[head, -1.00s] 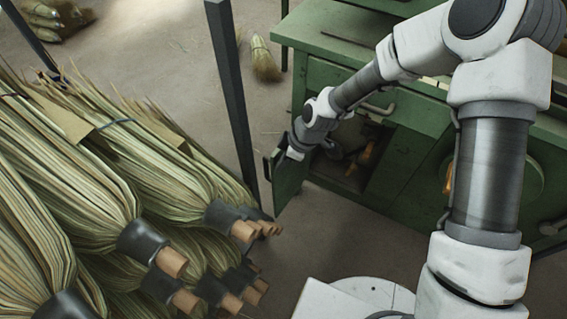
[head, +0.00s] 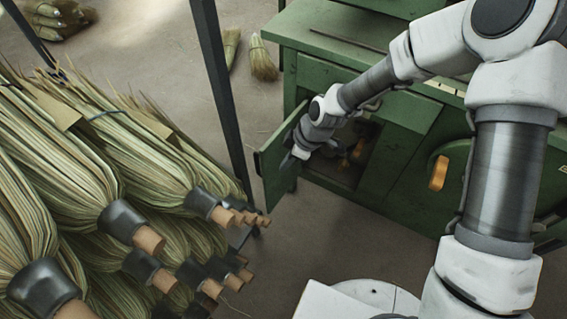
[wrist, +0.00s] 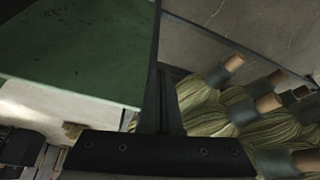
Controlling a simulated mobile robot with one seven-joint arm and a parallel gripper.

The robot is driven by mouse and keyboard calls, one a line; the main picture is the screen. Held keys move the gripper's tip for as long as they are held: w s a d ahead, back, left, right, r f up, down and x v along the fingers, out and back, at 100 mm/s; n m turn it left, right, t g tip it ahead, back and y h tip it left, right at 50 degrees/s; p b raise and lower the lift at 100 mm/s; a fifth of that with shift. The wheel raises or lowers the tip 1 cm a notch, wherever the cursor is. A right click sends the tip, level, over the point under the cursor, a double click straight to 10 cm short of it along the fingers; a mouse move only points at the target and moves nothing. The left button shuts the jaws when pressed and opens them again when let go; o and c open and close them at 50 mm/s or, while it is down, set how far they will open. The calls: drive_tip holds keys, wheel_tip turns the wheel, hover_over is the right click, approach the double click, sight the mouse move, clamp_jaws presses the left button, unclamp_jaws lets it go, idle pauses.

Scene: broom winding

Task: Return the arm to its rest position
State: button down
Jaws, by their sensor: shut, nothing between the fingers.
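My arm (head: 505,165) reaches from the right side of the head view, bends at the top and slopes down to the left. My gripper (head: 285,163) is at its far end, small in the picture, beside the open green cabinet door (head: 273,175). It is shut with nothing held. I cannot tell whether it touches the door. In the wrist view a dark bar with several screws, seemingly part of my gripper, crosses the bottom.
The green cabinet (head: 400,165) has an open compartment with items inside. A dark post (head: 220,95) stands left of my gripper, beside stacked brooms (head: 110,185). The brooms also show right in the wrist view (wrist: 245,110). Small brooms (head: 262,62) lie on the floor behind.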

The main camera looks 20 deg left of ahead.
drive_tip(key=p+v, duration=0.1)
drive_tip(key=v, duration=0.7)
drive_tip(key=shift+s+a+p, duration=0.2)
drive_tip(key=shift+s+p, duration=0.2)
drive_tip(key=shift+s, duration=0.2)
drive_tip(key=w+d+r+m+t+h, duration=0.1)
drive_tip(key=d+r+m+t+h, duration=0.3)
drive_tip(key=d+r+m, duration=1.05)
drive_tip(key=s+d+r+m+t, duration=0.1)
drive_tip(key=s+d+r+m, duration=0.2)
drive_tip(key=s+d+r, duration=0.4)
drive_tip(key=s+d+r+m+t, duration=0.25)
drive_tip(key=d+r, duration=0.25)
drive_tip(key=d, duration=0.4)
wheel_tip(320, 180, up, 13)
drive_tip(key=s+p, duration=0.1)
drive_tip(key=p, duration=1.2)
drive_tip(key=shift+r+g, duration=0.15)
drive_tip(key=shift+g, duration=0.3)
